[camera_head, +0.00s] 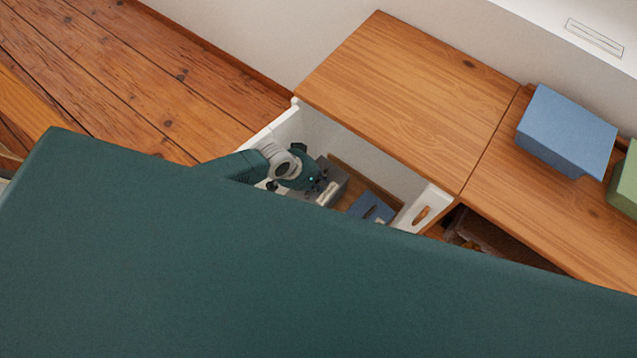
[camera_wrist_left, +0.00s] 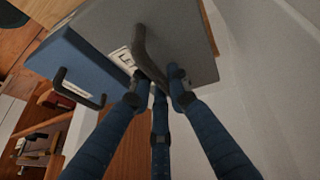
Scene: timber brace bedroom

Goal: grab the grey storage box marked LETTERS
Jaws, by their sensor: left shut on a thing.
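The grey storage box (camera_head: 333,187) sits inside the open white drawer in the head view. In the left wrist view the grey box (camera_wrist_left: 185,35) fills the top, with a dark handle and a partly hidden white label whose first letters look like "LE". My left gripper (camera_head: 318,182) reaches into the drawer. In the left wrist view its blue fingers (camera_wrist_left: 155,80) are shut at the grey box's handle. I cannot tell whether the box is lifted off the drawer floor. My right gripper is not in view.
A blue box with a handle (camera_wrist_left: 78,65) is beside the grey one; blue also shows in the drawer (camera_head: 371,208). The white drawer front (camera_head: 428,203) and walls surround them. A wooden top (camera_head: 410,85) overhangs behind. Another blue box (camera_head: 565,130) and a green one (camera_head: 627,185) stand at right.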

